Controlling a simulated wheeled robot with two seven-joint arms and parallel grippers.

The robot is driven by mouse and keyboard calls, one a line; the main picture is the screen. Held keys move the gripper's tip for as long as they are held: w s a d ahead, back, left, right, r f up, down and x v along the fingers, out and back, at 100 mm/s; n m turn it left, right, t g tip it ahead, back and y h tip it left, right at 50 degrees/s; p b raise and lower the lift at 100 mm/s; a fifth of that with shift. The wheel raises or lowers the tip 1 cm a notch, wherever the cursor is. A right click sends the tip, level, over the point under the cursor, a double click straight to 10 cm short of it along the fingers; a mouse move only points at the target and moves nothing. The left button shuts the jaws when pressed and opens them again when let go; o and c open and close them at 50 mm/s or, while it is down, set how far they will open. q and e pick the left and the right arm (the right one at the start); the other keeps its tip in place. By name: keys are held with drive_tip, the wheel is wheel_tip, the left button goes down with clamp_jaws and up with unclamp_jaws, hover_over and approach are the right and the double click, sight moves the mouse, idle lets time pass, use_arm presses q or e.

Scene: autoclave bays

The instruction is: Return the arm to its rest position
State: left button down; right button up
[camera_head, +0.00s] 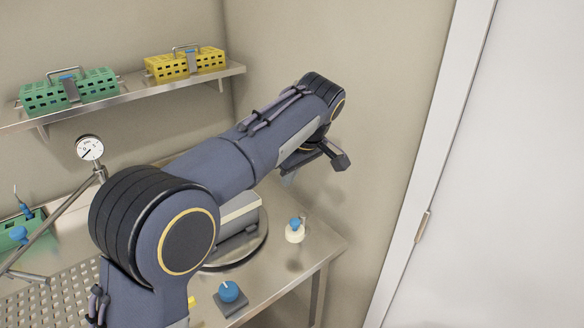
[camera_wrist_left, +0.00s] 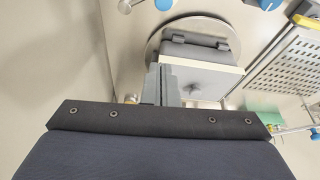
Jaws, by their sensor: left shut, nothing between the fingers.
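My left arm (camera_head: 215,165) reaches from the bottom left across the head view towards the back wall. My left gripper (camera_head: 289,180) shows only in part below the far end of the arm, above the steel bench. In the left wrist view its grey fingers (camera_wrist_left: 162,86) are together with nothing between them. They appear in front of a grey and white box-shaped unit on a round steel plate, and I cannot tell the exact gap. My right gripper is not in view.
A steel bench (camera_head: 325,246) holds the box-shaped unit (camera_head: 238,216), a blue-topped valve (camera_head: 295,230), a blue knob (camera_head: 229,292) and a gauge (camera_head: 89,148). A wall shelf (camera_head: 128,96) carries a green basket (camera_head: 95,86) and a yellow basket (camera_head: 208,59). A white door frame (camera_head: 430,165) stands right.

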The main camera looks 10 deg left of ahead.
use_arm(q)
drive_tip(key=s+a+f+m+h, duration=0.2)
drive_tip(key=s+a+m+h, duration=0.25)
drive_tip(key=s+a, duration=1.05)
drive_tip(key=s+f+m+t+h, duration=0.1)
drive_tip(key=s+f, duration=0.3)
drive_tip(key=s, duration=0.4)
drive_tip(key=s+f+m+t+h, duration=0.1)
drive_tip(key=s+f, duration=0.3)
drive_tip(key=s, duration=0.4)
drive_tip(key=shift+s+d+m+t, duration=0.2)
drive_tip(key=shift+d+m+t, duration=0.3)
drive_tip(key=shift+m, duration=0.25)
